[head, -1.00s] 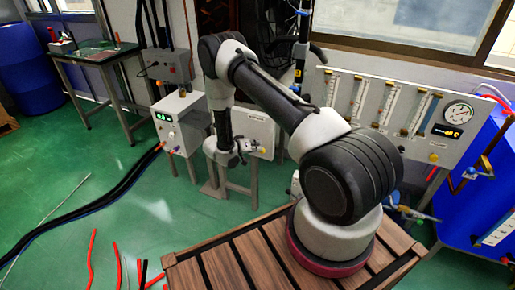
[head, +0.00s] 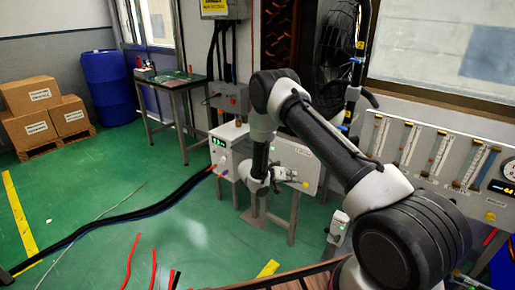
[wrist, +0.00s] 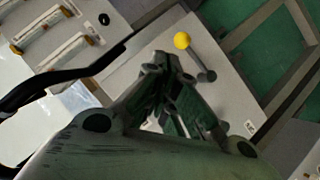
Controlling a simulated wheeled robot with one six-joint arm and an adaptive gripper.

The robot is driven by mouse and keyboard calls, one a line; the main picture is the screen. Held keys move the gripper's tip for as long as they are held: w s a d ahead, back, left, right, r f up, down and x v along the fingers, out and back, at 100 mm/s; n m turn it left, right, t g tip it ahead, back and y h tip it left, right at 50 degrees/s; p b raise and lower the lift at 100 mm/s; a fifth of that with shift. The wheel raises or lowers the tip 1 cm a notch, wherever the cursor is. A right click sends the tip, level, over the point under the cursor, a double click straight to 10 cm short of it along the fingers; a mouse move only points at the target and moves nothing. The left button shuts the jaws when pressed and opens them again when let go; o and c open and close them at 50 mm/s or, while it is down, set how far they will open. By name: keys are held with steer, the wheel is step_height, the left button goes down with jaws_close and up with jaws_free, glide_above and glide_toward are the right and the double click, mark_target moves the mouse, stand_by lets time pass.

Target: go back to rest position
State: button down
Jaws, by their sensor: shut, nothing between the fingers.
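My gripper (head: 300,183) is in front of the light grey box on a stand (head: 297,160) in the head view. In the wrist view my gripper (wrist: 165,60) is shut with nothing between the fingers. A lever with a yellow ball knob (wrist: 182,41) is just beyond and to the right of the fingertips there; I cannot tell the exact gap. My arm reaches out from the lower right of the head view and bends down to the gripper.
A white unit with a green display (head: 226,150) stands left of my gripper. A panel with flow tubes (head: 440,160) is at the right. Thick black cables (head: 130,215) and red hoses (head: 132,258) lie on the green floor. Cardboard boxes (head: 40,105) and a blue barrel (head: 108,85) are far left.

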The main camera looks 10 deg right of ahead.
steer(key=s+d+r+n+g, duration=0.1)
steer(key=s+r+n+g, duration=0.15)
steer(key=s, duration=0.25)
steer(key=s+d+r+n+g+y, duration=0.1)
steer(key=s+n+g, duration=0.1)
steer(key=s+n, duration=0.15)
steer(key=s+d+r+n+g, duration=0.1)
steer(key=s+r+n+g, duration=0.1)
steer(key=s, duration=0.3)
steer(key=s+a+r+t+y, duration=0.1)
steer(key=s+r+t+y, duration=0.1)
steer(key=s+r, duration=0.7)
steer(key=s+a+r+m+t+y, duration=0.1)
steer(key=s+r+y, duration=0.4)
steer(key=s+r, duration=0.5)
steer(key=s+a+r+t+y, duration=0.2)
steer(key=s+r, duration=0.7)
steer(key=r, duration=0.9)
steer(key=shift+s+a+t+y, duration=0.2)
steer(key=shift+a+t+y, duration=0.1)
steer(key=shift+t+y, duration=0.8)
